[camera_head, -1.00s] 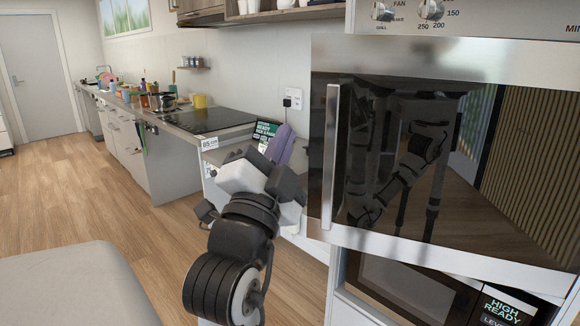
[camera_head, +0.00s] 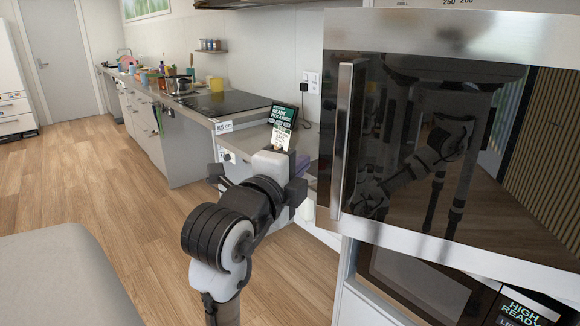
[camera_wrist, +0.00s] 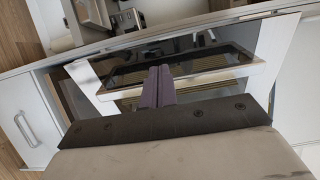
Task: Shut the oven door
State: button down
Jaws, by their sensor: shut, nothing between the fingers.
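The oven door (camera_head: 425,150) fills the right of the head view, a dark glass panel in a steel frame. It stands open, swung out from the tall unit. Its long vertical handle (camera_head: 349,135) is on its left edge. The glass mirrors my arm. My gripper's purple fingers (camera_wrist: 158,76) are shut and empty in the wrist view, pointing toward a dark glass panel in a pale frame; I cannot tell if they touch it. In the head view my wrist is left of the door's handle, and the fingers are mostly hidden.
A counter with a black hob (camera_head: 222,102) runs along the wall to the left. A dark sign (camera_head: 283,115) stands on its near end. A second, dark-glass appliance (camera_head: 420,285) is below the door. The wooden floor (camera_head: 110,200) is open at left; a grey rounded surface (camera_head: 65,275) is at lower left.

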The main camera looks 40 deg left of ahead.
aim_at(324, 144)
jog(key=p+x, duration=0.2)
jog(key=x, duration=0.6)
jog(key=shift+w+a, duration=0.15)
jog(key=shift+w, duration=0.1)
jog(key=shift+w, duration=0.1)
